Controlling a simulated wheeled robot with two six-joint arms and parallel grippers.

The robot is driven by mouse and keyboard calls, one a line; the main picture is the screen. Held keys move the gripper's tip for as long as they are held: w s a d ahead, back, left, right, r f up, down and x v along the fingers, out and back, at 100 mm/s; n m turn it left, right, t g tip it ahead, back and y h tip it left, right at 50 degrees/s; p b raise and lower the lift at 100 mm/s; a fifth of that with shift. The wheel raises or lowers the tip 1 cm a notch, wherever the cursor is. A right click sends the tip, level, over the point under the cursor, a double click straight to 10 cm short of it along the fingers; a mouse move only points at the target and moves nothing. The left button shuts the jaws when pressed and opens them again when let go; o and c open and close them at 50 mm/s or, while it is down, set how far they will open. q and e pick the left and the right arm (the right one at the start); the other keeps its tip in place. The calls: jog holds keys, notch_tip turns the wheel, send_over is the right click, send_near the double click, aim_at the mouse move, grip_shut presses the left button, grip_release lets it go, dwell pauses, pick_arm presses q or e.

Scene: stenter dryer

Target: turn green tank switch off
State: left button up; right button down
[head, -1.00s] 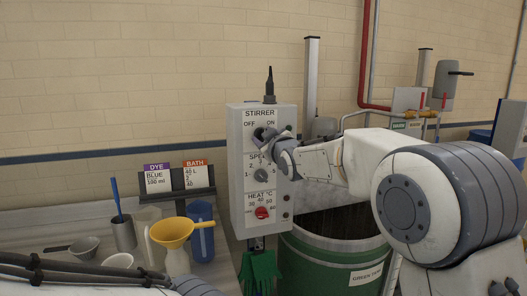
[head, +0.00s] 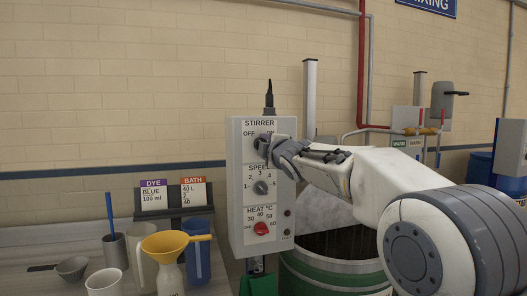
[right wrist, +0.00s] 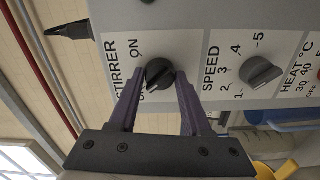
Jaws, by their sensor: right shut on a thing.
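The grey control box (head: 238,190) stands above the green tank (head: 335,284). Its STIRRER switch (right wrist: 158,73) is a black knob with OFF and ON marks, at the top of the panel. My right gripper (head: 270,150) reaches it from the right and hides most of it in the head view. In the right wrist view the two fingers of my right gripper (right wrist: 158,88) are shut on the knob, one on each side. The knob's ridge looks slanted toward the OFF mark, which a finger partly covers. My left gripper is not in view.
Below sit the SPEED knob (head: 261,188) and the red HEAT knob (head: 262,228). On the left bench are a yellow funnel (head: 165,243), a blue jug (head: 198,255), cups and DYE and BATH cards (head: 174,194). A red pipe (head: 362,70) runs down the wall.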

jog(key=shift+n, duration=0.6)
jog(key=shift+c, duration=1.8)
grip_release()
jog(key=b+v, duration=0.3)
jog(key=v, duration=0.7)
jog(key=shift+s, duration=0.25)
